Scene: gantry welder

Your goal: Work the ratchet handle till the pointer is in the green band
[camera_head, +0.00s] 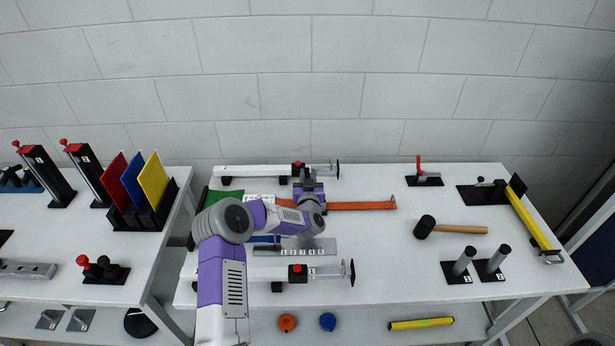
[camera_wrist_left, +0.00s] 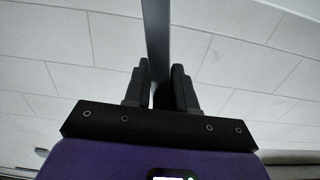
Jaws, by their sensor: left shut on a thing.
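My left gripper (camera_head: 308,181) is over the back middle of the bench, above the line of an orange strap (camera_head: 362,206). In the left wrist view its fingers (camera_wrist_left: 160,88) are shut on a dark grey flat bar, which looks like the ratchet handle (camera_wrist_left: 157,35). The bar runs up out of that picture. In the head view the ratchet body is hidden by my left wrist and gripper. I cannot make out the pointer or the green band in either view. My right gripper is not in view.
Bar clamps (camera_head: 258,170) lie behind and in front of my left arm. A plate numbered 1 to 5 (camera_head: 325,245) lies near the wrist. The bench between strap and mallet is clear.

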